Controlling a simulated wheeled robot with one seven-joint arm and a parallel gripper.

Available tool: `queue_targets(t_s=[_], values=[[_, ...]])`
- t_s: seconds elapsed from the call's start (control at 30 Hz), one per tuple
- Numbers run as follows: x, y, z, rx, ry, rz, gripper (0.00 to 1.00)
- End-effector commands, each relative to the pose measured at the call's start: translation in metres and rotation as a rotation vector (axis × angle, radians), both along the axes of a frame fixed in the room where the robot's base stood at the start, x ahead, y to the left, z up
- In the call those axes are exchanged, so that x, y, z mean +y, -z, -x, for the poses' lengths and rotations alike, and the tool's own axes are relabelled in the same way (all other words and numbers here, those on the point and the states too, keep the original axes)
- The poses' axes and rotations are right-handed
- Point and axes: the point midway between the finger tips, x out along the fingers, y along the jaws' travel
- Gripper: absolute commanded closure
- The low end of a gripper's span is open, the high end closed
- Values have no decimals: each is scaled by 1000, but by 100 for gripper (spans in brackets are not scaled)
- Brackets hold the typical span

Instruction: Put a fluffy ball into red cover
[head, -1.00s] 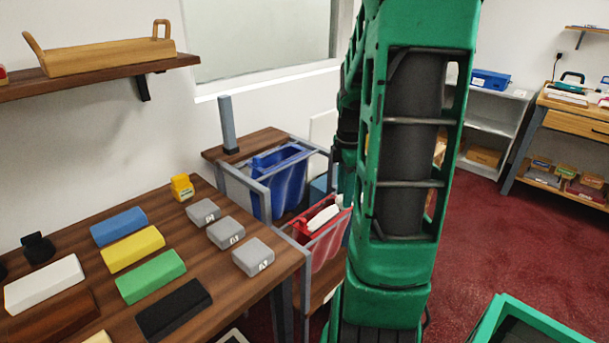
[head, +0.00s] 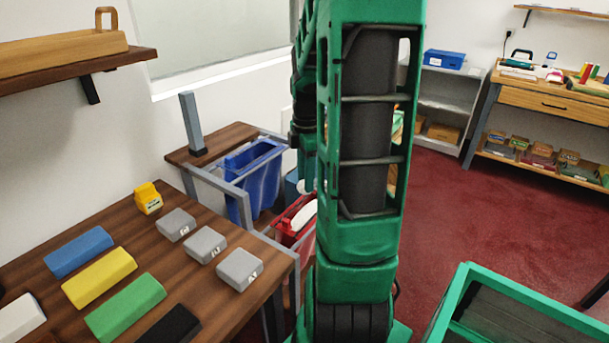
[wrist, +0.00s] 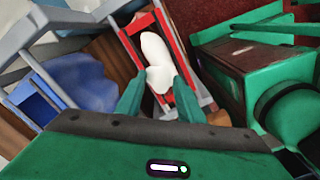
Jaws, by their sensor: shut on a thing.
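The red cover (head: 287,218) is a red, open-topped bag or bin in a grey metal frame, partly hidden behind my arm in the head view. Its red rim (wrist: 130,47) also shows in the wrist view. The fluffy ball appears as a white, elongated, lumpy thing (wrist: 155,50) at the red cover's opening. The white thing also shows in the head view (head: 304,216). My gripper (wrist: 159,88) is shut on the lower part of the white thing, a green finger on each side. I cannot tell how deep the white thing sits.
A blue bag (head: 262,178) hangs in the frame left of the red one. A wooden counter (head: 205,277) holds coloured swatch blocks, grey boxes and a yellow item (head: 148,198). A green-framed part lies at lower right. Red floor (head: 440,205) is clear on the right.

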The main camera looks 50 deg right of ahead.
Motion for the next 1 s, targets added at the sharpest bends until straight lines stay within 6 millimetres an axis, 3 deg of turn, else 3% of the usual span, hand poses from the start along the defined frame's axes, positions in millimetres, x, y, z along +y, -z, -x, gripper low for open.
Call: queue_targets(t_s=[0.6, 1.0], values=[[2, 49, -1, 1, -3, -2, 73], [1, 57, 0, 0, -2, 0, 73]])
